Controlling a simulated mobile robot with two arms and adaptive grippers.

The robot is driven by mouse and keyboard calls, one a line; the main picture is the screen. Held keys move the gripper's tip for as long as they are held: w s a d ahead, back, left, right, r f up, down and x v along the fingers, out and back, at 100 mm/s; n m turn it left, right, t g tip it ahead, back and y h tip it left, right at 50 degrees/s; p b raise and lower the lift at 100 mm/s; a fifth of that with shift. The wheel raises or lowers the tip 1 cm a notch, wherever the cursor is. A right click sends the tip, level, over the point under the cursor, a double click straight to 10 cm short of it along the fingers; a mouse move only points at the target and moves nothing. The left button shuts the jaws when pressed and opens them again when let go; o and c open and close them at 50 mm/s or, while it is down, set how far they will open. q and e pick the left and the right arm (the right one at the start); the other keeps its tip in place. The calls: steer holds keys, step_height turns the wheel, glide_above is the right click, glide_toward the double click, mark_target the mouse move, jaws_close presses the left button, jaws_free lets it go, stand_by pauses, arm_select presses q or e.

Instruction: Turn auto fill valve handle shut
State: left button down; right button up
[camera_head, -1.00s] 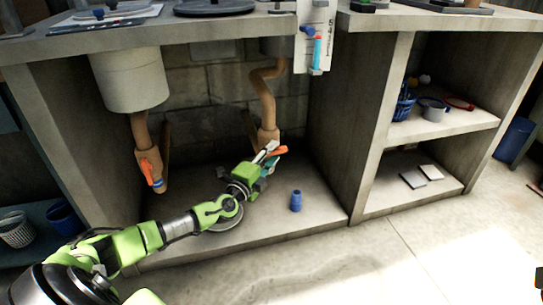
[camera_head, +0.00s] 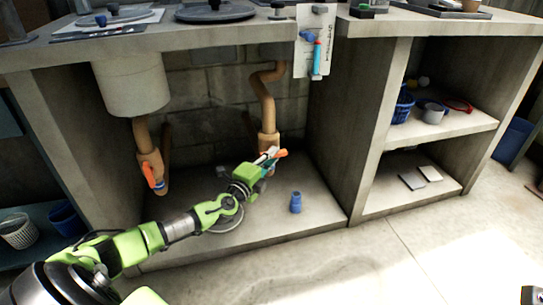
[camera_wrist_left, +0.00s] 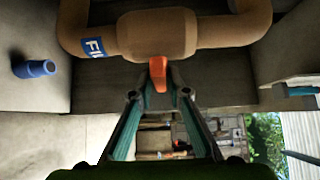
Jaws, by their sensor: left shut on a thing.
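The fill valve sits on the tan pipe (camera_head: 266,100) under the counter. Its orange handle (camera_head: 282,153) sticks out to the right past my left gripper (camera_head: 268,157). In the left wrist view the orange handle (camera_wrist_left: 157,70) hangs from the thick tan valve body (camera_wrist_left: 155,34), beside a partly seen blue label (camera_wrist_left: 93,47). The left gripper (camera_wrist_left: 159,92) is shut on the handle, its tip between the two fingers. A dark and grey piece at the lower right corner of the head view looks like part of my right gripper (camera_head: 532,295); its jaws cannot be made out.
A second tan pipe with an orange handle (camera_head: 149,174) stands to the left. A blue bottle-like object (camera_head: 296,202) stands on the shelf floor right of my gripper. A concrete wall (camera_head: 340,130) bounds the bay on the right. A counter (camera_head: 150,40) overhangs it.

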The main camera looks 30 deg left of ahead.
arm_select(q)
steer(key=c, duration=1.9)
jaws_free()
steer(key=shift+s, duration=0.15)
steer(key=s, duration=0.7)
steer(key=s+d, duration=0.1)
steer(key=s, duration=0.3)
steer(key=shift+s, duration=0.35)
